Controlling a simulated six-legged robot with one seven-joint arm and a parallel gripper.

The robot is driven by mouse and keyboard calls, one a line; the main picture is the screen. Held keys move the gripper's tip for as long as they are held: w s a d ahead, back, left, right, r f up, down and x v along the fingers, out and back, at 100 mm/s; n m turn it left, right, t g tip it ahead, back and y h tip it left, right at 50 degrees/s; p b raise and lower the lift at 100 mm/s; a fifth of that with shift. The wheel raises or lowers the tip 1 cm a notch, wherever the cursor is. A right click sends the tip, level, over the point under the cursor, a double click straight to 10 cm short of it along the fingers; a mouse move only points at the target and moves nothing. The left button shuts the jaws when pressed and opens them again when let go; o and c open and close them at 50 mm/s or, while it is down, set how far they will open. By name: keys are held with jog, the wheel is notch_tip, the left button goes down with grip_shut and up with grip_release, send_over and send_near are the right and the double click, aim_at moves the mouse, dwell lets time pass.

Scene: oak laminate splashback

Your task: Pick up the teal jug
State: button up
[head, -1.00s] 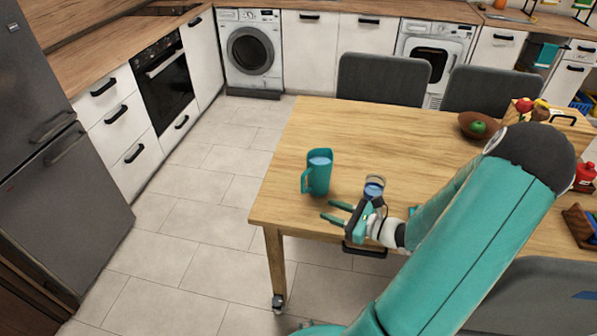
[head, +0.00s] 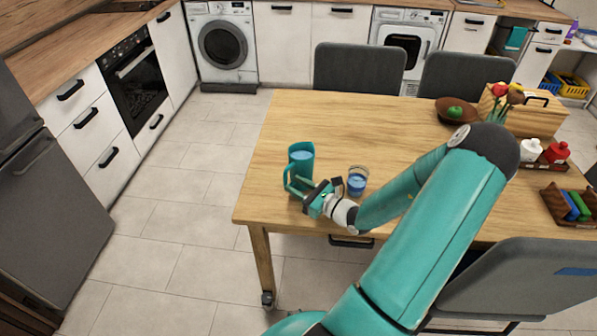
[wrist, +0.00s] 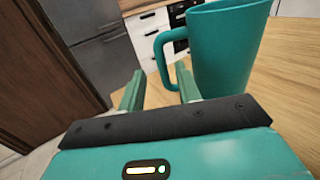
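The teal jug (head: 302,158) stands upright on the wooden table (head: 400,125) near its left end, with something pale blue inside. Its handle faces left. My gripper (head: 294,184) is at the jug's near side, with its fingers pointing toward the handle side. In the wrist view the jug (wrist: 225,50) is at upper right. Its handle (wrist: 163,55) lies just beyond the fingertips of my gripper (wrist: 160,80). The two fingers are apart with nothing between them. Whether a finger touches the jug I cannot tell.
A glass with blue liquid (head: 357,180) stands right of the jug, close to my wrist. A brown bowl with a green fruit (head: 453,112) and a wooden box (head: 525,112) are farther right. Grey chairs (head: 360,68) stand at the far side. The table's middle is clear.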

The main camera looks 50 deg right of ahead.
aim_at(286, 180)
jog(key=w, duration=0.5)
jog(key=shift+a+f, duration=0.2)
jog(key=shift+f, duration=0.1)
grip_shut()
dwell(1.1)
